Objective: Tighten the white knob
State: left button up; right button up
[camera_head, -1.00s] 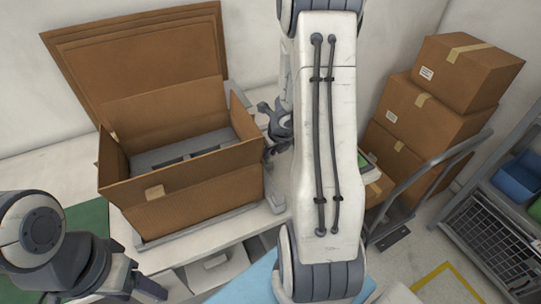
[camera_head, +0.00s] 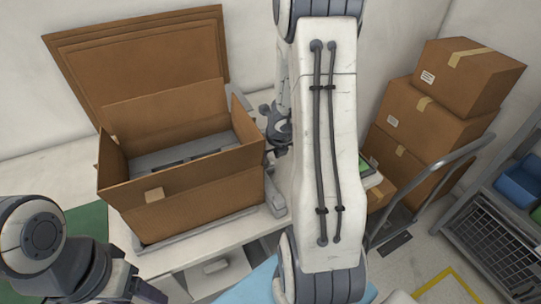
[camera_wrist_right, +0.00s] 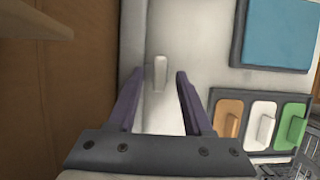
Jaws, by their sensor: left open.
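A small white upright knob (camera_wrist_right: 161,72) stands out from a pale machine panel (camera_wrist_right: 193,60) in the right wrist view. My right gripper (camera_wrist_right: 159,76) is open, its two purple fingers apart with the knob showing between their tips. Nothing is gripped, and I cannot tell how far the tips are from the knob. In the head view my right arm blocks the panel and knob, and only dark wrist parts show beside the box.
A brown wall-like surface (camera_wrist_right: 65,90) is close on the left of the wrist view. Orange (camera_wrist_right: 229,124), white (camera_wrist_right: 262,130) and green (camera_wrist_right: 290,128) switches and a blue screen (camera_wrist_right: 277,32) are right. An open carton (camera_head: 190,200) stands on the bench, with stacked boxes (camera_head: 430,115) at right.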

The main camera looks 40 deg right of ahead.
jog(key=shift+r, duration=0.1)
jog(key=p+v, duration=0.7)
jog(key=v, duration=0.3)
jog(key=shift+s+r, duration=0.1)
jog(key=shift+s, duration=0.05)
dwell(0.4)
